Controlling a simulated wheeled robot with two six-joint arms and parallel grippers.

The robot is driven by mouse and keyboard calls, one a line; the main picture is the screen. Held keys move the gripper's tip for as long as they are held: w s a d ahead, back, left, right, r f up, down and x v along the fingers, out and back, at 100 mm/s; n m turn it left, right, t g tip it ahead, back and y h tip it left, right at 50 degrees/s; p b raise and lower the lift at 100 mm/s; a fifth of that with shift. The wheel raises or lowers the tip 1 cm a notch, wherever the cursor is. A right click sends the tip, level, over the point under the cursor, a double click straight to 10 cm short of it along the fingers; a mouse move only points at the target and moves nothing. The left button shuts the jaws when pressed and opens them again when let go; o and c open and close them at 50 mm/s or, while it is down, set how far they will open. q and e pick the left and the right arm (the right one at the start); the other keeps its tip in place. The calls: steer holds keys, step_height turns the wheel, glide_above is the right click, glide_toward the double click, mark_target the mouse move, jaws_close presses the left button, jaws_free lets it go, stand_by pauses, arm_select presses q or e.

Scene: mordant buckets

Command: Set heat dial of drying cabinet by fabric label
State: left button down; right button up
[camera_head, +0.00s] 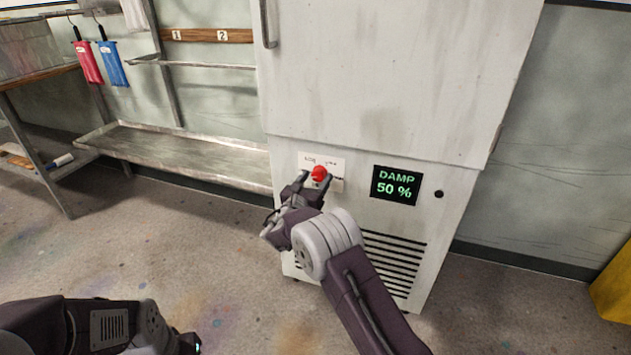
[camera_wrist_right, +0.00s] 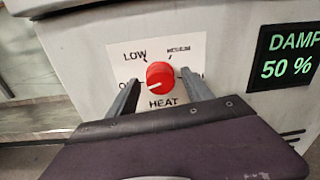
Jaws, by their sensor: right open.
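The white drying cabinet (camera_head: 380,75) stands in the middle of the head view. Its red heat dial (camera_head: 319,173) sits on a white plate low on the front. In the right wrist view the dial (camera_wrist_right: 160,78) has a white mark pointing left and slightly down, towards a partly hidden label starting with O. LOW, MEDIUM and HEAT also show; a right-hand label is mostly covered. My right gripper (camera_head: 317,180) is open, with one finger on each side of the dial; contact cannot be told. My left arm shows at the lower left, its gripper out of view. No fabric label is readable.
A display (camera_head: 396,186) right of the dial reads DAMP 50 %. Red fabric (camera_head: 88,62) and blue fabric (camera_head: 113,63) hang at the upper left. A rail (camera_head: 205,35) marked 1 and 2 is above a metal trough (camera_head: 190,155). The floor in front is clear.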

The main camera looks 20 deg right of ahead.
jaws_close()
steer(key=m+b, duration=0.2)
steer(key=shift+f+m+b, duration=0.25)
steer(key=shift+m+b, duration=0.05)
steer(key=shift+b, duration=0.1)
steer(key=m+b, duration=0.9)
steer(key=b, duration=0.2)
steer(key=shift+s+f+y, duration=0.1)
steer(key=shift+y, duration=0.2)
steer(key=shift+r+m+b, duration=0.25)
steer(key=shift+m+b, duration=0.75)
steer(key=shift+b, duration=0.4)
jaws_free()
